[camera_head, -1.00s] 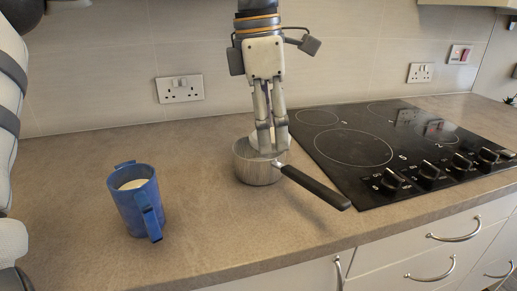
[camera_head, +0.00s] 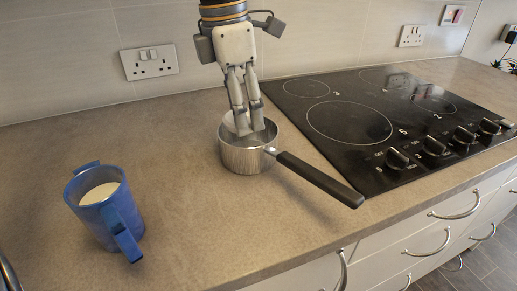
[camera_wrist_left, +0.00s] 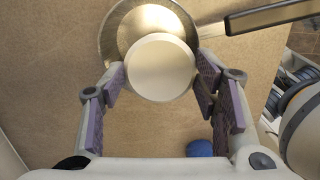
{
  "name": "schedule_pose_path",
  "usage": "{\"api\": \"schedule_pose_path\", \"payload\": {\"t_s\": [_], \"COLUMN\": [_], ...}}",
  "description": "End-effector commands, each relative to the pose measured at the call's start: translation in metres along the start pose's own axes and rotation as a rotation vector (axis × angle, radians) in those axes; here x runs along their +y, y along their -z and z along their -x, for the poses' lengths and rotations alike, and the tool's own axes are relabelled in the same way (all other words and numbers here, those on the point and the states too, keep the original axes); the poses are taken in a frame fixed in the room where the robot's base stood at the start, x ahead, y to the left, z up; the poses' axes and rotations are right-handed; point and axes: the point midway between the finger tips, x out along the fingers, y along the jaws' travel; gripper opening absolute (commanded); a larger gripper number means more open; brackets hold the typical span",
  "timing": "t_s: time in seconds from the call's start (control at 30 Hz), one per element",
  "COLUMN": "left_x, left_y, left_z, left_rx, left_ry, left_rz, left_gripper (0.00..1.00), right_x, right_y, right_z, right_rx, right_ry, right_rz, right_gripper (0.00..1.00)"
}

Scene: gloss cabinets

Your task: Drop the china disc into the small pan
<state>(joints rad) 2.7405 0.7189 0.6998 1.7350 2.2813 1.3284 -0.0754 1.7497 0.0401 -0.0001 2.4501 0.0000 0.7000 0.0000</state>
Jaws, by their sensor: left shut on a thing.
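The small pan (camera_head: 247,160) is a metal saucepan with a long black handle, standing upright on the worktop left of the hob. It also shows in the left wrist view (camera_wrist_left: 118,38), partly behind the disc. My left gripper (camera_head: 243,131) points down at the pan's opening, its fingertips at about rim level. It is shut on the pale china disc (camera_wrist_left: 160,68), whose round face shows between the fingers in the left wrist view. In the head view the fingers mostly hide the disc. Whether the disc touches the pan is unclear.
A blue mug (camera_head: 107,207) with pale contents stands at the front left of the worktop (camera_head: 185,220). A black hob (camera_head: 385,122) with several knobs lies right of the pan. A tiled wall with sockets (camera_head: 149,62) is behind. The worktop between mug and pan is clear.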

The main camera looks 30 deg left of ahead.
Motion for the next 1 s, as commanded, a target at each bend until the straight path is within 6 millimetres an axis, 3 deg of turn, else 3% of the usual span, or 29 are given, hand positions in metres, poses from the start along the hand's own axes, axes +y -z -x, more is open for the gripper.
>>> {"api": "schedule_pose_path", "payload": {"t_s": [0.27, 0.3, 0.37, 0.73, 1.0], "left_x": [0.0, 0.0, 0.0, 0.0, 0.0], "left_y": [0.0, 0.0, 0.0, 0.0, -0.001], "left_z": [-0.002, -0.002, -0.002, 0.004, 0.071], "left_rx": [-0.002, -0.002, -0.001, -0.001, -0.005], "left_ry": [-0.001, -0.001, -0.001, -0.002, -0.003], "left_rz": [-0.001, -0.001, -0.001, 0.0, 0.001], "left_gripper": [0.28, 0.65, 0.78, 0.79, 0.79], "right_x": [0.0, 0.0, 0.0, 0.0, 0.0], "right_y": [0.0, 0.0, 0.0, 0.0, 0.0], "right_z": [0.0, 0.0, 0.0, 0.0, 0.0], "right_rx": [0.001, 0.001, 0.001, 0.001, 0.001], "right_ry": [0.0, 0.0, 0.0, 0.0, 0.0], "right_rz": [0.0, 0.0, 0.0, 0.0, 0.0], "right_gripper": [0.4, 0.4, 0.4, 0.4, 0.4]}}
